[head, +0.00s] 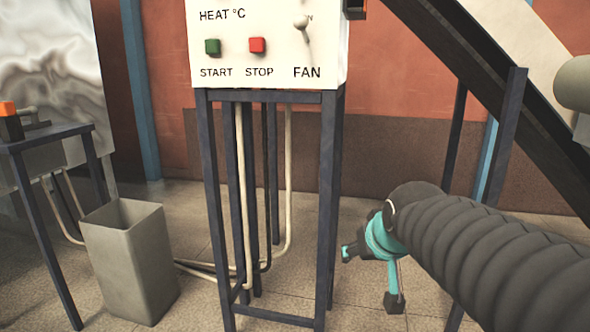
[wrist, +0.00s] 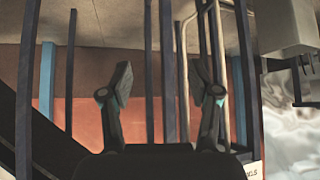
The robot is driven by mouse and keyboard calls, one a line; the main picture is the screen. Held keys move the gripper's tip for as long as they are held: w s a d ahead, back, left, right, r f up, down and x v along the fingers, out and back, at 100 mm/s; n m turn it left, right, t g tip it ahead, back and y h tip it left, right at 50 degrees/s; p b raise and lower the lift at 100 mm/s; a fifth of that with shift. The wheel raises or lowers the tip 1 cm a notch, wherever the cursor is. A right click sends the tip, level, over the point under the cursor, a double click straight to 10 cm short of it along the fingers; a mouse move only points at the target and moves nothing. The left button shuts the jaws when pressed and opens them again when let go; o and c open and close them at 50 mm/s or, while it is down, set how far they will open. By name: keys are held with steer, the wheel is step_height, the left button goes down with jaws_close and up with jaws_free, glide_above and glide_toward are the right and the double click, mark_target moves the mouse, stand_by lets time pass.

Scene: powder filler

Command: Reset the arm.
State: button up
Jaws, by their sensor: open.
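My gripper (head: 370,278) is at the lower right in the head view, at the end of my arm with its dark ribbed sleeve. It is low, right of the control stand's legs, and clear of the floor as far as I can see. In the wrist view my gripper (wrist: 162,72) has its two dark fingers spread wide apart with nothing between them. The wrist picture is upside down, with the floor at the top and stand legs behind the fingers.
A white control panel (head: 270,30) with START, STOP and FAN controls sits on a dark metal stand (head: 327,200). A grey bin (head: 128,270) stands at left beside a small table (head: 45,136). A dark sloping beam (head: 490,90) crosses the upper right.

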steer(key=s+d+f+g, duration=0.1)
steer(key=s+f, duration=0.3)
steer(key=s, duration=0.5)
steer(key=s+d+f+g, duration=0.1)
steer(key=s+f, duration=0.4)
steer(key=s, duration=0.3)
steer(key=shift+s+d+m+g+h, duration=0.35)
steer(key=shift+s+m+g+h, duration=0.05)
